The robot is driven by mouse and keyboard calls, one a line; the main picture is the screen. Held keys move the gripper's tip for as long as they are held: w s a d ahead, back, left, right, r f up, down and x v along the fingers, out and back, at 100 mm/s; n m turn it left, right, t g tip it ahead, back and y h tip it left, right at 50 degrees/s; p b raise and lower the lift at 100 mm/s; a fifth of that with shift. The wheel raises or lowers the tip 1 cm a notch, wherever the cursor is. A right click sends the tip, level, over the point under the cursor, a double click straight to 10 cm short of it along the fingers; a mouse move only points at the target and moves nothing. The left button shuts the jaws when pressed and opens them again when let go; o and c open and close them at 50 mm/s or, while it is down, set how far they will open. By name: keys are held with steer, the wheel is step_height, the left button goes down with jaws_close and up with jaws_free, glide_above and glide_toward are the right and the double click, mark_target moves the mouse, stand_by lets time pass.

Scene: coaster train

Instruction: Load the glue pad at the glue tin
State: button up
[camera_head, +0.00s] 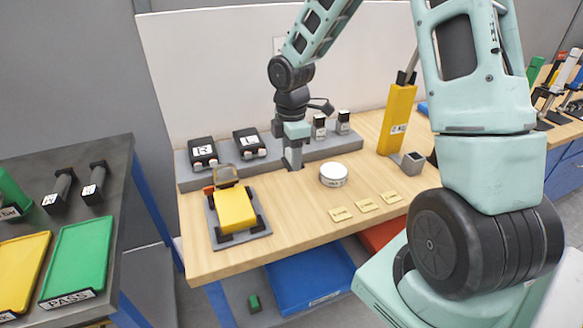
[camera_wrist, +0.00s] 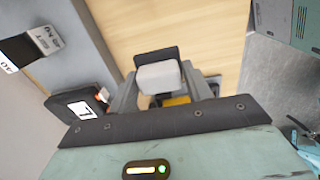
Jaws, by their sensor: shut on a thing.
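My gripper (camera_head: 293,158) points down over the wooden bench, behind and left of a round white tin (camera_head: 333,174), apart from it; the label is too small to read, but it looks like the glue tin. In the wrist view my gripper (camera_wrist: 166,90) is shut on a small block with a pale grey-white face and a dark plate behind it (camera_wrist: 158,76), probably the glue pad. A bit of yellow shows beneath that block. In the head view the held thing is mostly hidden by the fingers. The tin is not clearly seen in the wrist view.
Dark blocks marked R (camera_head: 203,152) and L (camera_head: 249,143) and two small labelled bottles (camera_head: 319,127) (camera_head: 343,123) stand on the grey rear shelf. A yellow car body (camera_head: 236,210) sits in a dark fixture at left. A yellow post (camera_head: 397,118) stands right. Labels (camera_head: 366,205) line the front.

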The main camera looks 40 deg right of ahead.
steer(key=shift+r, duration=0.45)
steer(key=shift+o, duration=1)
steer(key=shift+d+r+p, duration=0.1)
steer(key=shift+d+p, duration=0.05)
steer(key=shift+p, duration=0.25)
steer(key=shift+c, duration=0.4)
steer(key=d+r+p, duration=0.1)
steer(key=d+p, duration=0.4)
steer(key=p, duration=1.1)
glide_above(333, 171)
steer(key=f, duration=0.1)
steer(key=shift+w+d+f+b, duration=0.1)
steer(key=shift+f+b, duration=2.3)
steer(key=shift+f, duration=0.75)
steer(key=shift+f+b, duration=0.35)
steer(key=shift+f, duration=0.25)
